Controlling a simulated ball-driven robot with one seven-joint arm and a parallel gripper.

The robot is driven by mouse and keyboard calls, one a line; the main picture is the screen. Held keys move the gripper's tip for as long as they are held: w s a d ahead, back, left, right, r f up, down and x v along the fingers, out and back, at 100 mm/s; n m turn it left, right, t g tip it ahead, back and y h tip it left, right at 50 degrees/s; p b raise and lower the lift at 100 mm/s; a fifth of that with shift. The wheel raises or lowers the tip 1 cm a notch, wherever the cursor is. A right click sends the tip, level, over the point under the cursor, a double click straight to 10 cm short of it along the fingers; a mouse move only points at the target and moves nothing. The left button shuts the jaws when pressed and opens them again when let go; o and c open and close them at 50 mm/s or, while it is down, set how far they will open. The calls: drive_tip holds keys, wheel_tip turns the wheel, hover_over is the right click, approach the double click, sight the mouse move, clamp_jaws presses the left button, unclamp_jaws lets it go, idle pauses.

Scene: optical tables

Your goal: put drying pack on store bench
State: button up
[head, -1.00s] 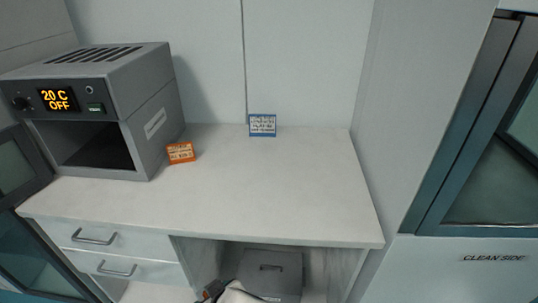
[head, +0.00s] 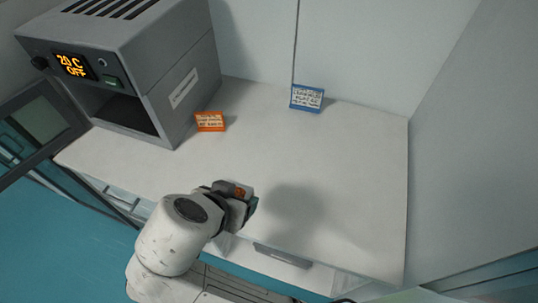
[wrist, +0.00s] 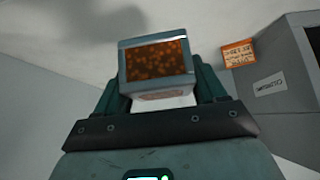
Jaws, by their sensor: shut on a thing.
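The drying pack (wrist: 158,62), a small grey box with a window of orange beads, is held between the fingers of my gripper (wrist: 160,90) in the wrist view. In the head view my gripper (head: 243,200) is shut on it near the front edge of the white bench (head: 350,190). Only a small orange and grey part of the pack (head: 239,191) shows there. The pack appears to be above the bench top, and a shadow lies on the surface to its right. The pack's far side is hidden.
A grey oven (head: 150,70) reading "20 C OFF" stands at the bench's left. An orange label (head: 210,121) stands beside it and a blue-framed label (head: 307,98) stands at the back wall. The middle and right of the bench top are clear. A wall bounds the right side.

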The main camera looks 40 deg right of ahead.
sight(239, 186)
drive_tip(key=w+d+f+b, duration=0.1)
drive_tip(key=b, duration=0.1)
drive_tip(key=w+d+f+b, duration=0.1)
drive_tip(key=w+b, duration=0.1)
drive_tip(key=shift+w+d+f, duration=0.1)
drive_tip(key=shift+d+f, duration=0.15)
drive_tip(key=shift+d, duration=0.15)
drive_tip(key=w+d+f+p, duration=0.1)
drive_tip(key=w+d+f, duration=0.1)
drive_tip(key=w+f, duration=0.1)
drive_tip(key=w+d+f+p, duration=0.1)
drive_tip(key=w+d+f, duration=0.2)
drive_tip(key=shift+w+d+f, duration=0.1)
drive_tip(key=shift+w+d, duration=0.1)
drive_tip(key=shift+w, duration=0.15)
drive_tip(key=shift+w+d+f, duration=0.2)
drive_tip(key=shift+w+f, duration=0.05)
drive_tip(key=shift+f, duration=0.2)
drive_tip(key=shift+w+d+f+p, duration=0.1)
drive_tip(key=shift+f+p, duration=0.4)
drive_tip(key=shift+f, duration=1.2)
drive_tip(key=shift+f, duration=0.2)
drive_tip(key=o, duration=1.2)
drive_tip(key=shift+r, duration=0.1)
drive_tip(key=shift+o, duration=0.2)
